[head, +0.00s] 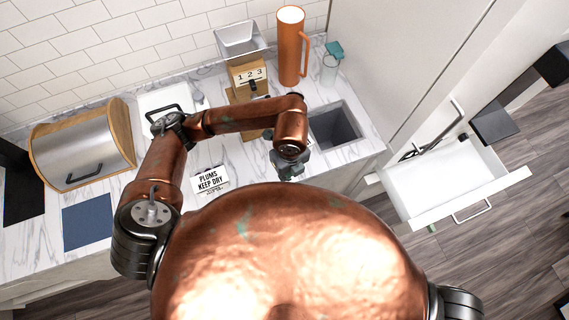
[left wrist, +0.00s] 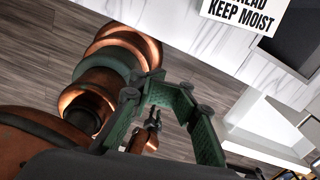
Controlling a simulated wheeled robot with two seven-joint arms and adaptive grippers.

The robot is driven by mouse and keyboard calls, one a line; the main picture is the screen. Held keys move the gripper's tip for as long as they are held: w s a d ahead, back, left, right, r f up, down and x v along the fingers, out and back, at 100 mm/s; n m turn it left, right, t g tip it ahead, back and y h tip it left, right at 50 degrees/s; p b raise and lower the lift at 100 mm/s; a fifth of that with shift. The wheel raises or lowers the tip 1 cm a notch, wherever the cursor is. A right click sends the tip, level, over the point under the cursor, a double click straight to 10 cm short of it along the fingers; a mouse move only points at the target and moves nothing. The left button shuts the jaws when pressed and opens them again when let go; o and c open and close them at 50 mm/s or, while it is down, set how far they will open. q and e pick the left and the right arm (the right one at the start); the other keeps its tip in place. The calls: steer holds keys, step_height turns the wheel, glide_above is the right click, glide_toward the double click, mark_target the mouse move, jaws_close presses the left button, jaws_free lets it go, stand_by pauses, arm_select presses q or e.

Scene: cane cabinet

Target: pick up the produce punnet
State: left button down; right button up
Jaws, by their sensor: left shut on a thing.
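In the head view my left arm reaches over the counter. My left gripper (head: 288,168) is above the counter's front part, just left of the sink. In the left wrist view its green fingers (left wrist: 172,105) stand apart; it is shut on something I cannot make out. No produce punnet can be clearly recognised in either view.
A sink (head: 335,125) lies right of the gripper. An open drawer (head: 440,180) juts out right.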

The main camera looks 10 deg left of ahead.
arm_select(q)
steer(key=shift+s+d+r, duration=0.2)
steer(key=shift+s+r, duration=0.1)
steer(key=shift+s, duration=0.25)
steer(key=c, duration=0.6)
jaws_free()
steer(key=shift+o, duration=0.2)
